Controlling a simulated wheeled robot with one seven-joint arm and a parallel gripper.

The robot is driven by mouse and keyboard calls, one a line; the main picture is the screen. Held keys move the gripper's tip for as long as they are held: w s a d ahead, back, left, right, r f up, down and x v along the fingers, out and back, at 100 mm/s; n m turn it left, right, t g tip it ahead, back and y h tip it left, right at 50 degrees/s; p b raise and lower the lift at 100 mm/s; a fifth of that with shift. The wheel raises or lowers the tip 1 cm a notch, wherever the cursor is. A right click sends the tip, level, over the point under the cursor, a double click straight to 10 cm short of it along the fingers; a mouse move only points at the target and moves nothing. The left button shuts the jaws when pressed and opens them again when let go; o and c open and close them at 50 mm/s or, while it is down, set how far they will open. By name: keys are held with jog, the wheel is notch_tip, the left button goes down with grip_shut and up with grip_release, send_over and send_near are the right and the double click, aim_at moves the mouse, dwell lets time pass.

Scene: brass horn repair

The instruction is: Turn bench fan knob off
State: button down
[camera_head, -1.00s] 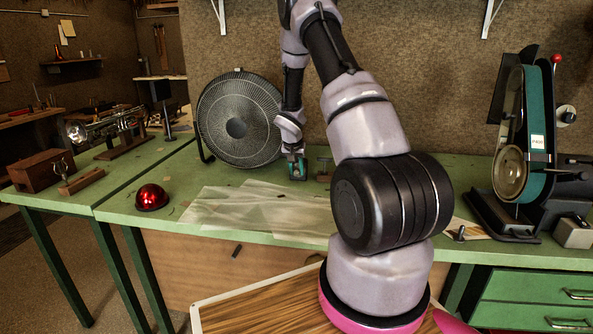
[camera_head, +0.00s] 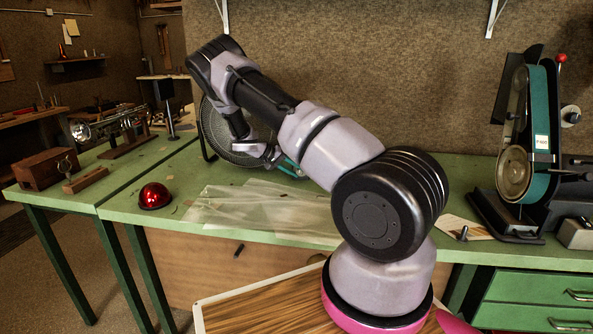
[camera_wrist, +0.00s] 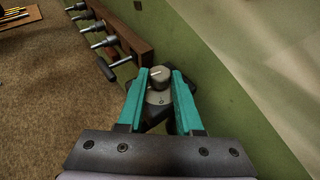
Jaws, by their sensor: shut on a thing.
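The bench fan (camera_head: 212,132), dark with a round wire guard, stands at the back left of the green bench. The fan knob (camera_wrist: 159,74), a small grey round cap with a pale line mark, shows in the wrist view above a grey body. My gripper (camera_wrist: 160,76) has its teal fingers on either side of the knob and is shut on it. In the head view only a bit of the teal gripper (camera_head: 289,168) shows behind my arm.
A rack (camera_wrist: 118,35) with several tools lies beyond the left finger in the wrist view. On the bench (camera_head: 120,205) are a red dome (camera_head: 155,196), a clear plastic sheet (camera_head: 262,212) and, at right, a belt sander (camera_head: 541,150).

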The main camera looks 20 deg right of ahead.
jog(key=h, duration=0.1)
jog(key=f+n+g+h, duration=0.1)
jog(key=h, duration=0.1)
jog(key=shift+w+a+g+h, duration=0.1)
jog(key=shift+a+g+h, duration=0.1)
jog(key=shift+g+h, duration=0.1)
jog(key=shift+f+n+g+h, duration=0.1)
jog(key=shift+n+g+h, duration=0.3)
jog(key=shift+h, duration=0.5)
jog(key=c, duration=0.6)
grip_release()
jog(key=shift+a, duration=0.1)
jog(key=v, duration=1)
jog(key=shift+a+f, duration=0.1)
jog(key=shift+a, duration=0.2)
